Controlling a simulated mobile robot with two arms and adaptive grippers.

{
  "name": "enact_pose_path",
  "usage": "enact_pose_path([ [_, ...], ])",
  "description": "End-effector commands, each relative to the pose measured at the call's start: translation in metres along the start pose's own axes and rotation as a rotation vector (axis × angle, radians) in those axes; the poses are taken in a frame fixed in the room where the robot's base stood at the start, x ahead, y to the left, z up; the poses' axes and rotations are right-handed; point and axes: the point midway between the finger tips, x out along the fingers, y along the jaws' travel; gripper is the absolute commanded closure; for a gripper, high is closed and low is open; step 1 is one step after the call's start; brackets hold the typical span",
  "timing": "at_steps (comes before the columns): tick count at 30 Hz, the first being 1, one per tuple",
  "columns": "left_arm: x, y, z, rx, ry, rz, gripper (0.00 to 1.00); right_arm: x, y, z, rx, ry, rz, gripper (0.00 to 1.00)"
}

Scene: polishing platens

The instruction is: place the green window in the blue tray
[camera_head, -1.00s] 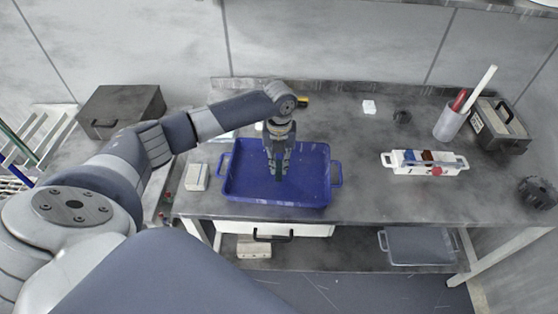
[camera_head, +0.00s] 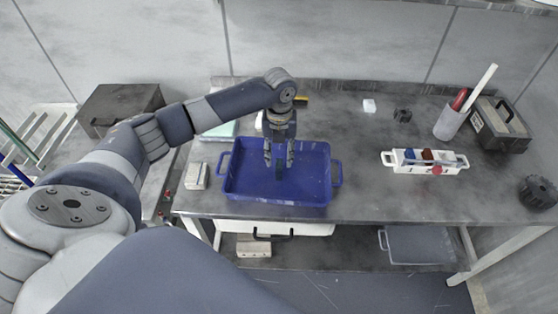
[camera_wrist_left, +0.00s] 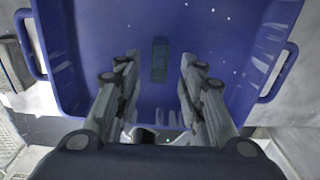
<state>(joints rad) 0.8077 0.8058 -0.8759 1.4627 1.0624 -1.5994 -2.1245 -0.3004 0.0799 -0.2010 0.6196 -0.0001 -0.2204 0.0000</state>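The blue tray (camera_head: 315,184) sits on the grey bench. My left gripper (camera_head: 279,162) points down over the tray. In the left wrist view its two fingers (camera_wrist_left: 159,85) are spread apart with nothing between them. The green window (camera_wrist_left: 159,60) is a small dark green rectangle lying on the tray floor, beyond the fingertips and apart from them. In the head view the window is a small dark spot (camera_head: 278,173) below the fingers, hard to make out. My right gripper is not in view.
A white caddy (camera_head: 425,162) with coloured items stands right of the tray. A cup with rods (camera_head: 449,124) and a dark toolbox (camera_head: 500,127) are farther right. A small pale block (camera_head: 197,176) is left of the tray. The bench between tray and caddy is clear.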

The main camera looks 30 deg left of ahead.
Motion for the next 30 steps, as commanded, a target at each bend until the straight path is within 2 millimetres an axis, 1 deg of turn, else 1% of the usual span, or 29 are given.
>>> enact_pose_path([
  [1, -0.012, 0.0, 0.002, 0.001, -0.005, -0.002, 0.64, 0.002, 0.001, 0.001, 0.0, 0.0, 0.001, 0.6],
  [6, -0.049, 0.0, 0.001, 0.0, -0.004, -0.001, 0.64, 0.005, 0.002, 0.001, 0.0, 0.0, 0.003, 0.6],
  [9, -0.067, 0.0, 0.001, 0.001, -0.003, -0.001, 0.64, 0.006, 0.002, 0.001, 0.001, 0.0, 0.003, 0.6],
  [12, -0.08, 0.0, 0.001, 0.001, -0.002, -0.001, 0.64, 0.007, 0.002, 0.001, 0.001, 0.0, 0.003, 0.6],
  [15, -0.088, 0.0, 0.0, 0.001, 0.0, 0.0, 0.64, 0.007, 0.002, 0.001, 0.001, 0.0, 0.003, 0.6],
  [18, -0.091, 0.0, 0.0, 0.001, 0.0, 0.0, 0.64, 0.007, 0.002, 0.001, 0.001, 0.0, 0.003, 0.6],
  [30, -0.091, 0.0, 0.0, 0.0, 0.001, 0.001, 0.64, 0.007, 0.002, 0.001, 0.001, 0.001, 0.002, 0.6],
])
